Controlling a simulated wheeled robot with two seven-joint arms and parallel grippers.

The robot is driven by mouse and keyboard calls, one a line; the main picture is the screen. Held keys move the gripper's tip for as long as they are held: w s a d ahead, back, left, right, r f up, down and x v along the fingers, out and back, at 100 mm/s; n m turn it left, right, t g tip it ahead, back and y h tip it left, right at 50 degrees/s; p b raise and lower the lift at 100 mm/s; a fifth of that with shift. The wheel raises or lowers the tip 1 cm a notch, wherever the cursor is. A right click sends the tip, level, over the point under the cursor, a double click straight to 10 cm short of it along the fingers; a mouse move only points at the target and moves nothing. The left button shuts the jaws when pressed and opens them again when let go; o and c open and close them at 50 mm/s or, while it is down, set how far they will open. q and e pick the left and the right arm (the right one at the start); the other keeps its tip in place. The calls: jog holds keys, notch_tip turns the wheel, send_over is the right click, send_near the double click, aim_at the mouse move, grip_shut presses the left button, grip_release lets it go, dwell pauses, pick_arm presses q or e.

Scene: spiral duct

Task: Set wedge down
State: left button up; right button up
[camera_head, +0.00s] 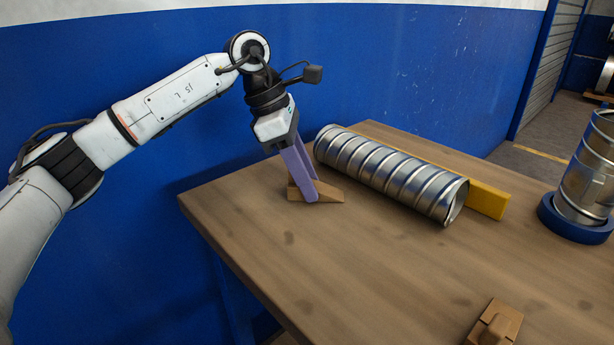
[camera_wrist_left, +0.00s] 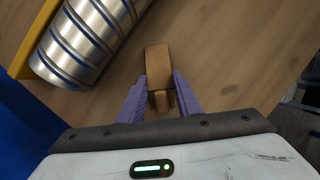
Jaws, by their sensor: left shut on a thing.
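The wedge also shows between the fingers in the left wrist view (camera_wrist_left: 158,65). The silver spiral duct (camera_head: 390,172) lies on its side on the table, a short gap from the wedge. A second brown wedge (camera_head: 495,325) sits at the table's front edge. I cannot tell whether the held wedge bears fully on the table. My right gripper is not in view.
A yellow bar (camera_head: 487,200) lies along the duct's far side. An upright duct piece (camera_head: 588,175) stands in a blue ring (camera_head: 574,222) at the right. The middle of the wooden table (camera_head: 360,265) is clear. A blue wall stands behind.

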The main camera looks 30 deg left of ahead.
pick_arm(q)
jog(key=o, duration=1.2)
jog(key=shift+o, duration=0.2)
jog(key=p+v, duration=0.1)
jog(key=v, duration=0.9)
jog(key=shift+r, duration=0.15)
